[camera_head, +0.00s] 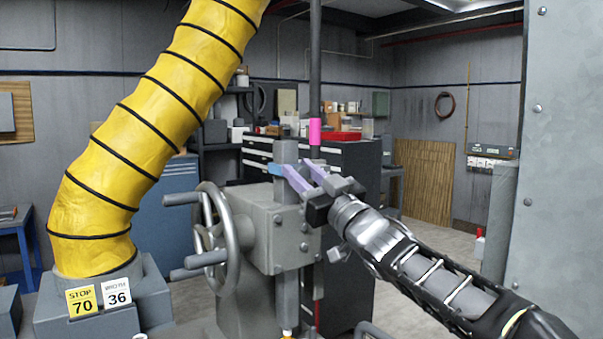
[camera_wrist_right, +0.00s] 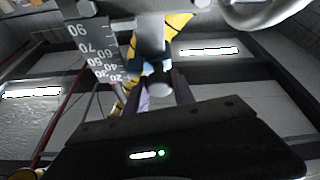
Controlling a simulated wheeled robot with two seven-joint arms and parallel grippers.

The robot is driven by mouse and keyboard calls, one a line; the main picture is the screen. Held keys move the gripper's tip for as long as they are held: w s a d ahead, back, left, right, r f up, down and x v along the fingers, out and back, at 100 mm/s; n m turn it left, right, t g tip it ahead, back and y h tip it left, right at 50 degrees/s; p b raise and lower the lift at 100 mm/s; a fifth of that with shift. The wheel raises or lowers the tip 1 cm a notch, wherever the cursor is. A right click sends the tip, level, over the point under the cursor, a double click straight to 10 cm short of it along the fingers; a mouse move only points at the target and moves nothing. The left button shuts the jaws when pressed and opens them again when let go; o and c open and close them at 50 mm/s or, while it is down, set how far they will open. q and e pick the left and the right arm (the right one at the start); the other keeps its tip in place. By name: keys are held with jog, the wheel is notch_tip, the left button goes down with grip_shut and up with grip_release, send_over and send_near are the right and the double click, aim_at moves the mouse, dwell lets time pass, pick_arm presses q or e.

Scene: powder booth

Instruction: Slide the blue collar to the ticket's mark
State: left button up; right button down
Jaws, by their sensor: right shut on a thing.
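The blue collar (camera_head: 276,169) sits on the grey upright bar (camera_head: 287,152) of the machine. My right gripper (camera_head: 298,180) comes in from the right, its purple fingers closed at the collar. In the wrist view the fingers stand either side of a grey knob (camera_wrist_right: 160,86), with a little blue behind it. A numbered scale (camera_wrist_right: 97,55) shows there, with 90, 70, 60, 40 and 20 readable; the collar's exact reading cannot be told. The yellow ticket (camera_head: 82,302) reads STOP 70. A white card (camera_head: 116,292) beside it reads 36. My left gripper is out of view.
A handwheel (camera_head: 214,230) with protruding handles is left of the bar. A thick yellow hose (camera_head: 140,130) rises at the left. A dark rod with a pink sleeve (camera_head: 315,131) stands just behind the gripper. A grey panel (camera_head: 565,150) closes off the right.

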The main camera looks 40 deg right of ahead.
dwell(0.8)
notch_tip(320, 180, down, 5)
jog(key=b, duration=0.3)
jog(key=shift+r+b, duration=0.2)
jog(key=shift+b, duration=0.15)
jog(key=c, duration=1.1)
grip_release()
jog(key=shift+r, duration=0.1)
jog(key=shift+s, duration=0.1)
